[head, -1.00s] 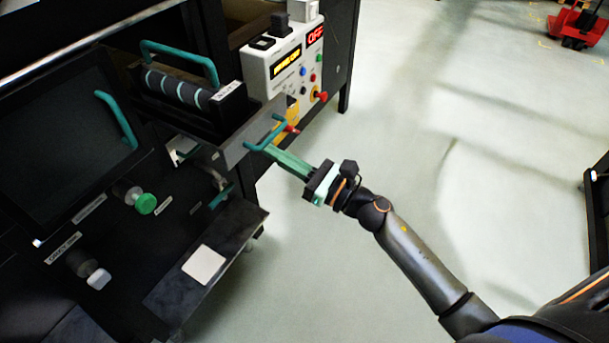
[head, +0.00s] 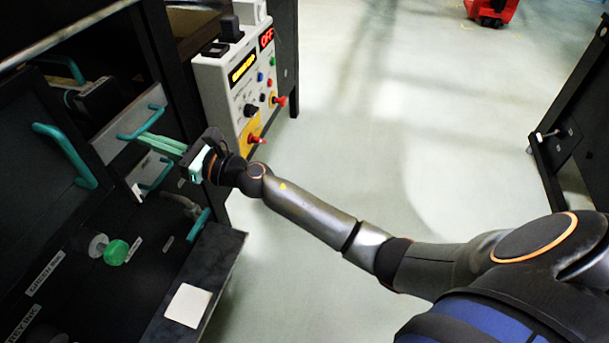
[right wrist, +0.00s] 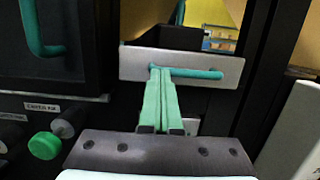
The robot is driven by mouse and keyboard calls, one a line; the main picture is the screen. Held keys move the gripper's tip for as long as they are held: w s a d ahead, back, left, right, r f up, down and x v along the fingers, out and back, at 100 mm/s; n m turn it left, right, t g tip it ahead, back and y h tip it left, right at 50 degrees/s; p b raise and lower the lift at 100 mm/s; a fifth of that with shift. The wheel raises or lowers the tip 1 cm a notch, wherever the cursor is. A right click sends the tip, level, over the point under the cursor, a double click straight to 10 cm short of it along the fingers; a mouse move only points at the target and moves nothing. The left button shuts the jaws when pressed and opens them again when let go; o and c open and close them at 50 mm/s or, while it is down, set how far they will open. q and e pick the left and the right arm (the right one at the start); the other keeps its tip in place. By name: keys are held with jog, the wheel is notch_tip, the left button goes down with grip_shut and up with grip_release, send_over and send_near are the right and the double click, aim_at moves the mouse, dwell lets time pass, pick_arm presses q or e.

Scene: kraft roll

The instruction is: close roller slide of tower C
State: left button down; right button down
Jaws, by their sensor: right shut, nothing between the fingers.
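The roller slide's grey metal front plate (head: 111,149) with its teal bar handle (head: 130,134) shows at the left of the head view. Part of the black roller unit (head: 98,97) shows behind it, mostly inside the dark machine. In the right wrist view the plate (right wrist: 134,62) is centred, with the handle (right wrist: 200,73) across it. My right gripper (head: 148,138) is shut and empty, its green fingertips at the plate by the handle's left end (right wrist: 160,70). I cannot tell whether they touch. My left gripper is not in view.
A control box (head: 234,82) with knobs and red buttons stands right of the slide. A teal door handle (head: 66,155) and a green knob (head: 116,252) stick out at left. A low dark shelf (head: 220,262) juts out below.

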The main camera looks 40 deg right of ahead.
aim_at(137, 133)
jog(key=shift+w+a+f+b, duration=0.1)
jog(key=shift+w+a+b, duration=0.3)
jog(key=shift+w+a, duration=0.75)
jog(key=shift+w, duration=0.2)
jog(key=shift+d+r, duration=0.1)
jog(key=shift+r, duration=0.15)
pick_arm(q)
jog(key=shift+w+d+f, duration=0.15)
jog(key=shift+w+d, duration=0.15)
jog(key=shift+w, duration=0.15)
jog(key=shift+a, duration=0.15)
pick_arm(e)
jog(key=shift+r, duration=0.2)
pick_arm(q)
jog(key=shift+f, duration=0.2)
pick_arm(e)
jog(key=shift+f, duration=0.15)
